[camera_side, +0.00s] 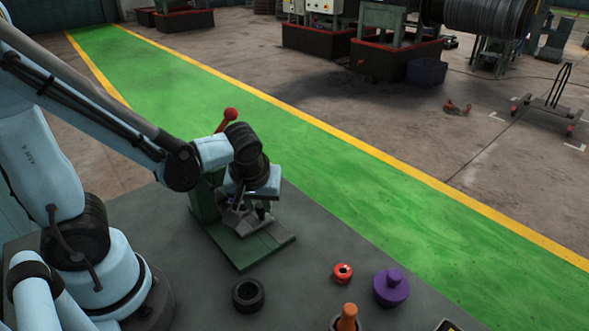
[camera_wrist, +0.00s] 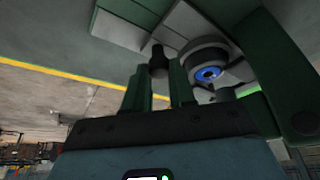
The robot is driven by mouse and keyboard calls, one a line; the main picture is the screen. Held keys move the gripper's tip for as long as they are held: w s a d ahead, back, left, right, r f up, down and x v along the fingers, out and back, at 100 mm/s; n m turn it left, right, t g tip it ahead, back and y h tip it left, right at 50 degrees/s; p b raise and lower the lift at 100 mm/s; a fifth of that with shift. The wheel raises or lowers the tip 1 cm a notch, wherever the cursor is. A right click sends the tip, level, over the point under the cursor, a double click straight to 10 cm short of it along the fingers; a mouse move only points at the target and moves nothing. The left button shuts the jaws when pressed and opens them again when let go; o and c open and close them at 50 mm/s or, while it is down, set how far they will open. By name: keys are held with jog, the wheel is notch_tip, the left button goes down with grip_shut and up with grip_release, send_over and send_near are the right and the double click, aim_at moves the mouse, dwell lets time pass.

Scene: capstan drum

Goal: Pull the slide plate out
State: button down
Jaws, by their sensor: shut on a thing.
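The green fixture (camera_side: 206,198) stands on the dark bench, with a red-ball lever (camera_side: 230,114) at its top. My gripper (camera_side: 250,212) points down over the base and is shut on a small dark knob, which shows between the two fingers (camera_wrist: 158,82) in the wrist view. The knob (camera_wrist: 158,58) appears to stand on the slide plate. A round part with a blue centre (camera_wrist: 208,74) sits just right of the fingers.
On the bench are a black ring (camera_side: 248,296), a red ring (camera_side: 343,272), a purple knobbed piece (camera_side: 391,288) and an orange peg (camera_side: 348,316). The bench between the fixture and these parts is clear. A green floor lane (camera_side: 350,185) runs beyond the bench.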

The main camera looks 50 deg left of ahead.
jog(key=d, duration=0.6)
jog(key=shift+d, duration=0.35)
jog(key=c, duration=0.9)
grip_release()
jog(key=shift+c, duration=0.2)
jog(key=shift+r, duration=0.1)
jog(key=v, duration=1.2)
jog(key=shift+a, duration=0.15)
jog(key=w+a+f+m+t+h, duration=0.2)
jog(key=a+m+t+h, duration=0.1)
jog(key=a+m, duration=0.4)
jog(key=shift+w+a+m+t, duration=0.2)
jog(key=shift+w+m+t, duration=0.25)
jog(key=shift+m, duration=0.55)
